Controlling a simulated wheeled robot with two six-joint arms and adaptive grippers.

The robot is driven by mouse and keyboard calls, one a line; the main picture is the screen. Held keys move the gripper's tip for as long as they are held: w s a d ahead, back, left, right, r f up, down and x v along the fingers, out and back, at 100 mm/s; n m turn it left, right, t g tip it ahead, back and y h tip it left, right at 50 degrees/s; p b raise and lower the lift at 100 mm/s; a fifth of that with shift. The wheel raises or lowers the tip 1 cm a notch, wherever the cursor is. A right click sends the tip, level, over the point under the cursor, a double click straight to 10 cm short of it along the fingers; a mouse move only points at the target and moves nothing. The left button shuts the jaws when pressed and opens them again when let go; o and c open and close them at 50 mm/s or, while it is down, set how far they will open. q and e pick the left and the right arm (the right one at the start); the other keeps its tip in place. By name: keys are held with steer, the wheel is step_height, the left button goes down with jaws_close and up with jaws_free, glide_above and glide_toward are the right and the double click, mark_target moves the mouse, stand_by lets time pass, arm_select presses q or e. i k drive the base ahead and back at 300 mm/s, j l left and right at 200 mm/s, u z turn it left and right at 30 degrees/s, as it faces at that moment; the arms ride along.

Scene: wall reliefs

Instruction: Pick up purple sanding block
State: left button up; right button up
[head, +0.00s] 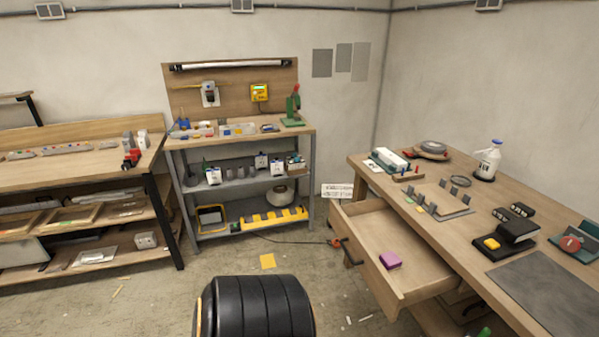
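The purple sanding block (390,261) lies inside the open wooden drawer (428,274) of the workbench on the right, near the drawer's front end. Its top and front sides show, and nothing covers it. The drawer is pulled out to the left and has a dark handle on its front. Neither of my grippers is in view.
The workbench top (440,222) on the right holds a white bottle (487,160), a slotted rack, a grey mat (546,291) and small tools. A shelf unit (240,135) stands at the back, another bench (75,165) at left.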

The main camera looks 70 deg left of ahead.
mark_target(391, 262)
steer(key=u, duration=1.05)
steer(key=z, duration=0.3)
steer(key=j+z, duration=0.8)
steer(key=j, duration=0.2)
steer(key=k+j+z, duration=0.1)
steer(key=j+z, duration=0.3)
